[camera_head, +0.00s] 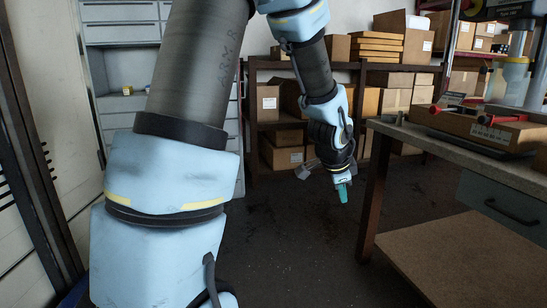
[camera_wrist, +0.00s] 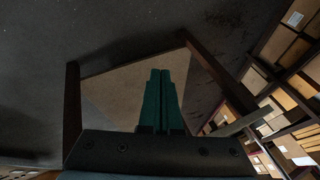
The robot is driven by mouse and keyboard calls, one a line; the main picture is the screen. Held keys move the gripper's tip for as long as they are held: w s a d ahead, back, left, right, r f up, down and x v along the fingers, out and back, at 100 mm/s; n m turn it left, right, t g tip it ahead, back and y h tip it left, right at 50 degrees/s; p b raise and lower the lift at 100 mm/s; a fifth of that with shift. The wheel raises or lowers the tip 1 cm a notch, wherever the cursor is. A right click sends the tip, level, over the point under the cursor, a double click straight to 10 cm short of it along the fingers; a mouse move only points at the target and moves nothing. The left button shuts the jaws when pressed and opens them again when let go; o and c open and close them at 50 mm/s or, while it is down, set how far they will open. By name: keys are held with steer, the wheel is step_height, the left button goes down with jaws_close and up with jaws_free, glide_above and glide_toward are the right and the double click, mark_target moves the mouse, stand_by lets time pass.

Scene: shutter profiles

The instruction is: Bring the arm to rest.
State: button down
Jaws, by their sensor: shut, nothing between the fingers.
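My gripper (camera_head: 342,192) hangs at the end of my arm in the head view, pointing down over the dark floor, left of the workbench. Its green fingers lie together in the wrist view (camera_wrist: 160,100), with nothing between them. My pale blue and grey arm fills the left and middle of the head view and bends down at the wrist. The gripper appears apart from the bench and the shelves.
A workbench (camera_head: 455,150) with a lower shelf (camera_head: 470,262) stands at the right. A cardboard box (camera_head: 485,128) with red-handled tools lies on it. Racks of cartons (camera_head: 397,100) stand behind, and a drawer cabinet (camera_head: 120,35) at the left. The middle floor (camera_head: 290,250) is clear.

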steer(key=s+a+n+g+y, duration=0.1)
steer(key=s+a+n, duration=0.35)
steer(key=a, duration=0.35)
steer(key=s+a+f+n+g+y, duration=0.1)
steer(key=s+a+n, duration=0.2)
steer(key=a+n, duration=0.45)
steer(key=s+a+n+g+y, duration=0.1)
steer(key=s+a+n, duration=0.3)
steer(key=a, duration=0.6)
step_height(320, 180, up, 13)
steer(key=p, duration=1.3)
steer(key=shift+d, duration=0.1)
